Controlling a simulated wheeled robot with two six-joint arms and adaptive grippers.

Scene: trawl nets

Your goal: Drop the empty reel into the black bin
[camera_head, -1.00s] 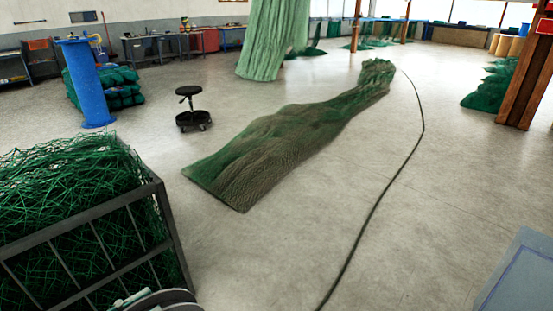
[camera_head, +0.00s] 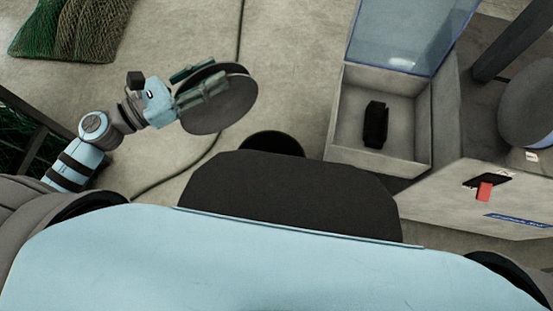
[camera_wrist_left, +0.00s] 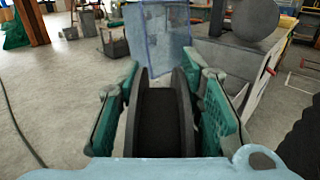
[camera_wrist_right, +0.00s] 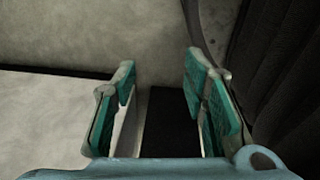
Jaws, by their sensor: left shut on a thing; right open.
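A dark reel with two round flanges (camera_head: 226,112) is held by my left gripper (camera_head: 199,82) above the floor, at the left of the head view. The green fingers are shut on it. In the left wrist view the reel (camera_wrist_left: 158,120) fills the space between the fingers, and its core looks bare. I cannot make out the black bin with certainty. A dark round shape (camera_head: 272,143) shows partly behind my body. My right gripper (camera_wrist_right: 160,75) shows only in its wrist view, open, with a dark surface beyond its fingers.
A grey box (camera_head: 349,103) with a raised translucent blue lid (camera_head: 408,35) stands at the right, a black object (camera_head: 376,125) inside. Beside it is a grey cabinet (camera_head: 440,200). A net (camera_head: 68,30) lies at upper left. A dark line crosses the floor.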

